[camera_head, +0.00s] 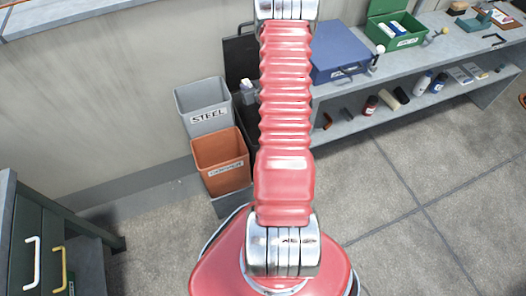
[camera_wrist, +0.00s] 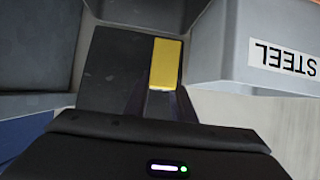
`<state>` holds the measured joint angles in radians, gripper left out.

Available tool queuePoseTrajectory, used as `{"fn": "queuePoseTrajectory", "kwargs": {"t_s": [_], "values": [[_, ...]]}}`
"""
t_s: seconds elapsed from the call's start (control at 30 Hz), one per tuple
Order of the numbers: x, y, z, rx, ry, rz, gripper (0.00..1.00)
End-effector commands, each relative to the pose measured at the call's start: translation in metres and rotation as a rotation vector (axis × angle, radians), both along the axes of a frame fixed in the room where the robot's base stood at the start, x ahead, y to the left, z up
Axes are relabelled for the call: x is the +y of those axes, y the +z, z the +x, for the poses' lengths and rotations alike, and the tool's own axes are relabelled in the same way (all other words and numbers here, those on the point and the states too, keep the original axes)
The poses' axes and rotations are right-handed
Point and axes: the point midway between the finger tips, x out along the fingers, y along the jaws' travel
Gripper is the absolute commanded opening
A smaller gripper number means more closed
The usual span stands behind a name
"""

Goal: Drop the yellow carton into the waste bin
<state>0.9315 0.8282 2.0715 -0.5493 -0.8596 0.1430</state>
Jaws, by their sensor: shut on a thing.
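The yellow carton (camera_wrist: 166,63) shows in the wrist view as a flat yellow block with a pale lower edge. My gripper (camera_wrist: 160,98) is shut on it, with the dark fingers at its lower end. The carton is in front of a dark panel or opening (camera_wrist: 105,65), beside the grey STEEL bin. In the head view a dark upright panel (camera_head: 239,57) stands behind the STEEL bin, partly behind my arm. I cannot tell for sure which dark part is the waste bin. The carton is hidden in the head view.
The grey STEEL bin (camera_head: 204,105) and an orange labelled bin (camera_head: 221,160) stand by the wall, left of my arm. A shelf bench (camera_head: 430,55) with a blue box (camera_head: 340,52) and green box (camera_head: 396,27) is at right. Dark drawers (camera_head: 40,240) stand at lower left. Floor at right is clear.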

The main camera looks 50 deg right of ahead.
Motion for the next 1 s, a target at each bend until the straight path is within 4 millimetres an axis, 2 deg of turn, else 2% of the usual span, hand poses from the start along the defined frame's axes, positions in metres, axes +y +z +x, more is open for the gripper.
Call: {"fn": "queuePoseTrajectory", "kwargs": {"t_s": [0.03,0.1,0.3,0.77,1.0], "values": [[-0.011,-0.013,-0.014,0.003,-0.022,0.005,0.01],[-0.022,-0.025,-0.028,0.002,-0.041,0.004,0.01],[-0.039,-0.044,-0.051,0.001,-0.072,0.001,0.01],[-0.039,-0.047,-0.053,0.001,-0.073,0.0,0.01],[-0.039,-0.062,-0.053,0.002,-0.073,0.001,0.01]]}}
